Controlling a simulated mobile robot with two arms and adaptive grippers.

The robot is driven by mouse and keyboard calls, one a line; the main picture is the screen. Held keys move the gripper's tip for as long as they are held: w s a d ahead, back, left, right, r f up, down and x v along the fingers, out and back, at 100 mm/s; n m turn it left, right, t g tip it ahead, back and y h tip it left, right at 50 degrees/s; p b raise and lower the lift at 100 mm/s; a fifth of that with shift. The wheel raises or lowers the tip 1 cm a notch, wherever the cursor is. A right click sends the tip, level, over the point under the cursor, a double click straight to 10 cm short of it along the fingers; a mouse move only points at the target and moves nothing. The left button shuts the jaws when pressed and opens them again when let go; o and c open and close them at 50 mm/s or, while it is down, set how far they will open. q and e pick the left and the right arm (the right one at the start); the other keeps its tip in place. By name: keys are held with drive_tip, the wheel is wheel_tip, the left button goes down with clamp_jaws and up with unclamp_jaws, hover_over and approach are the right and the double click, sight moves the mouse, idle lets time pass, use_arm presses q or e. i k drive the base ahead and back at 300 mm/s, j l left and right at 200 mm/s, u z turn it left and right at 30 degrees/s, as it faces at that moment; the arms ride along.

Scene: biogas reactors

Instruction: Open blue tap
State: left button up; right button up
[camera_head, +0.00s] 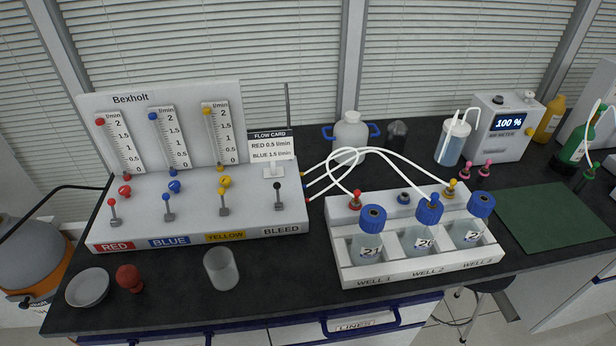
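The white Bexholt gas panel (200,205) stands at the left of the black bench. Above its BLUE label (169,241) is a small upright lever with a blue ball top (167,205). Behind that lever is a blue knob (174,186). I cannot tell which of the two is the tap. The blue flow tube (167,138) has a blue marker near its top. The red (114,211), yellow (223,201) and black BLEED (278,196) levers also stand upright. A flow card (271,148) reads RED 0.5 l/min and BLUE 1.5 l/min. Neither gripper is in view.
A rack (430,262) holds several blue-capped bottles, with white tubes running from the panel. A clear beaker (221,268), a white dish (88,286) and a red knobbed object (129,278) stand before the panel. A green mat (555,217) lies at the right.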

sight(166, 196)
drive_tip(key=j+z, duration=0.1)
drive_tip(key=j, duration=1.75)
